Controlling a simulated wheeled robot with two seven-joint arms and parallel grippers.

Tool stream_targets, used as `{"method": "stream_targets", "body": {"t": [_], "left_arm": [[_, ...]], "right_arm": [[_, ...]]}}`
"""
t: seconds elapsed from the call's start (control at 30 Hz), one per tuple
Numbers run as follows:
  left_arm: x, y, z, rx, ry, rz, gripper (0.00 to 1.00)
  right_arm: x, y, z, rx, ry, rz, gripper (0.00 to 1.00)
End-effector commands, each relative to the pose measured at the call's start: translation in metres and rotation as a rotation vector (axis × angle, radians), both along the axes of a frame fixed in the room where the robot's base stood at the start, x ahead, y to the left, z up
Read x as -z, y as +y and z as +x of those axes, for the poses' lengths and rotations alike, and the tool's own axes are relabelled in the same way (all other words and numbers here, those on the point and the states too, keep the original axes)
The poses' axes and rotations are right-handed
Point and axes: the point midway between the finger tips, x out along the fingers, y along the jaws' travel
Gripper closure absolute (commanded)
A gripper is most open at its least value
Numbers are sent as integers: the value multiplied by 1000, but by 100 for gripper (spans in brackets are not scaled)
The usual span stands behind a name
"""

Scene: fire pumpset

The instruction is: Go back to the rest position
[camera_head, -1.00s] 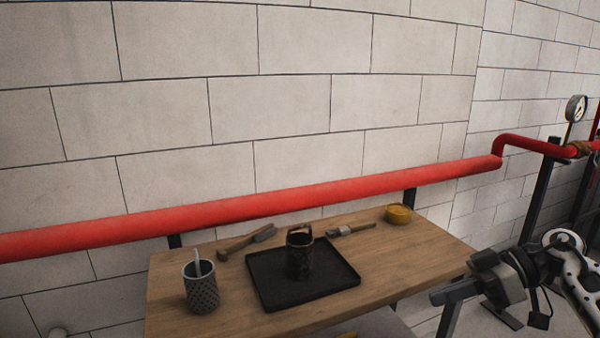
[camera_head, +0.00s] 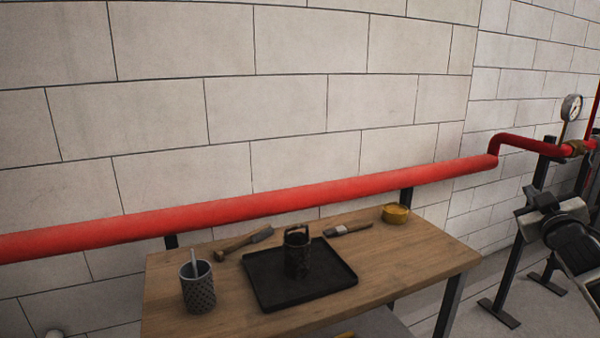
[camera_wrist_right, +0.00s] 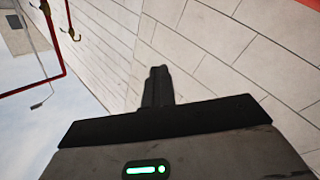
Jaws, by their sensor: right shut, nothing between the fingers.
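My right gripper (camera_head: 530,198) is at the right edge of the head view, raised to the right of the wooden table and clear of it. In the right wrist view its fingers (camera_wrist_right: 158,86) are together with nothing between them, against the block wall. My left gripper does not show in any view.
A wooden table (camera_head: 400,258) stands by the wall with a black tray (camera_head: 325,280) holding a dark cup (camera_head: 297,257), a grey cup (camera_head: 198,288), a hammer (camera_head: 240,243), a brush (camera_head: 347,229) and a yellow tin (camera_head: 395,214). A red pipe (camera_head: 250,201) runs along the wall.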

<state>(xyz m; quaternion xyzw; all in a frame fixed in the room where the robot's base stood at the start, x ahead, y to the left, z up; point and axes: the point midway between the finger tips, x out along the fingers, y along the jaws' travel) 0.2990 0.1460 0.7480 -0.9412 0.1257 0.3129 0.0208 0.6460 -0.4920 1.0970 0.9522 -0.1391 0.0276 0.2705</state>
Motion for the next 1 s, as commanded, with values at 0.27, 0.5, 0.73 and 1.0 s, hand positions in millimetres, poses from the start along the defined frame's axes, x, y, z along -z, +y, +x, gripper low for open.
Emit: {"method": "stream_targets", "body": {"t": [0.27,0.5,0.73,1.0], "left_arm": [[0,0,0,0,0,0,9],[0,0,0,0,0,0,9],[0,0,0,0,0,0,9],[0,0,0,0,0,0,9]], "right_arm": [[97,34,-13,1,262,-8,100],[200,119,-58,-134,393,64,100],[300,223,-157,-274,550,218,100],[348,319,-295,-348,703,468,100]]}}
